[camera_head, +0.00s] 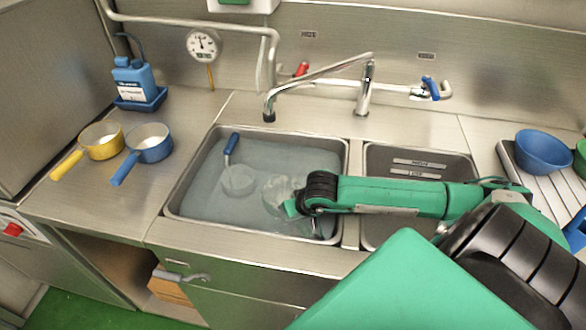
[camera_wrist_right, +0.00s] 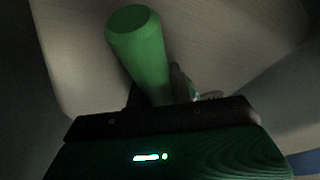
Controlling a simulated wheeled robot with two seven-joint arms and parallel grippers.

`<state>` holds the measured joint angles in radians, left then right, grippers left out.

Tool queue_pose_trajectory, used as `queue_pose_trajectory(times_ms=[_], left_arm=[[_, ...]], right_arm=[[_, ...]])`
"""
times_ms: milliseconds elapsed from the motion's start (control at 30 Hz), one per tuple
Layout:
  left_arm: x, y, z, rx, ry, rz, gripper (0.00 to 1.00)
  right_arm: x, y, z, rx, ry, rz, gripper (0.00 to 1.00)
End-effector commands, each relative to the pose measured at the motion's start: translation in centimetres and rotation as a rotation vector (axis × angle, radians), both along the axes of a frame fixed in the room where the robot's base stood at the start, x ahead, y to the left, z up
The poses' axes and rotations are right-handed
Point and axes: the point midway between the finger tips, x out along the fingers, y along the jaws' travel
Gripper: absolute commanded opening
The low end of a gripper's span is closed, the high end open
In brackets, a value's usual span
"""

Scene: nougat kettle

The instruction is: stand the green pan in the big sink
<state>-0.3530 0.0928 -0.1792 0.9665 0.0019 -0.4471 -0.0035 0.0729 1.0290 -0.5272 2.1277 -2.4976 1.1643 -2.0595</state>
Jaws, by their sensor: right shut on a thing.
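The big sink (camera_head: 182,190) is the left basin and holds cloudy water. My right gripper (camera_head: 302,206) is over its right part, low near the water. It is shut on the green pan's handle, which shows as a thick green rod (camera_wrist_right: 142,50) in the right wrist view. In the head view a small green end (camera_head: 291,208) shows beside the gripper. A pale round shape (camera_head: 279,189) just behind the gripper looks like the pan's bowl; whether it touches the sink floor I cannot tell. My left gripper is not in view.
A blue-handled pan (camera_head: 232,144) is in the same sink, left of my gripper. The smaller sink (camera_head: 385,155) is on the right, under my arm. A tap (camera_head: 366,90) arches behind. Yellow (camera_head: 103,140) and blue (camera_head: 150,142) pans stand on the left counter. A blue bowl (camera_head: 543,152) is at right.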

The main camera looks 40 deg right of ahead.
Motion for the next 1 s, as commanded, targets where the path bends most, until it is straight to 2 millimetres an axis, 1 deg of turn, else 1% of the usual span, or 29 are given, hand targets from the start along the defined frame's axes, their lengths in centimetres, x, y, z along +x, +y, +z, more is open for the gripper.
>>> queue_pose_trajectory(times_ms=[267, 300, 367, 400, 867, 1000], left_arm=[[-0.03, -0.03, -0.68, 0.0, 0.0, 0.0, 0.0], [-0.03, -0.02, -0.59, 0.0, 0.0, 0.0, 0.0], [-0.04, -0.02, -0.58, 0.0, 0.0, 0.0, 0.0], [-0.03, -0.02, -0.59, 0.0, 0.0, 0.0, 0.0], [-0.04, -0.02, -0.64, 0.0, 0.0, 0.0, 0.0], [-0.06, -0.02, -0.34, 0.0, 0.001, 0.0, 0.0]], right_arm=[[0.07, 0.11, -0.49, 0.003, -0.003, 0.001, 0.0], [0.07, 0.14, -0.4, 0.003, -0.003, 0.001, 0.28], [0.05, 0.15, -0.4, 0.004, -0.002, 0.0, 0.4], [0.04, 0.16, -0.43, 0.004, -0.002, 0.0, 0.48], [-0.11, 0.09, -0.74, 0.003, 0.004, -0.001, 0.48], [0.04, -0.14, -0.09, 0.001, 0.003, -0.002, 0.48]])
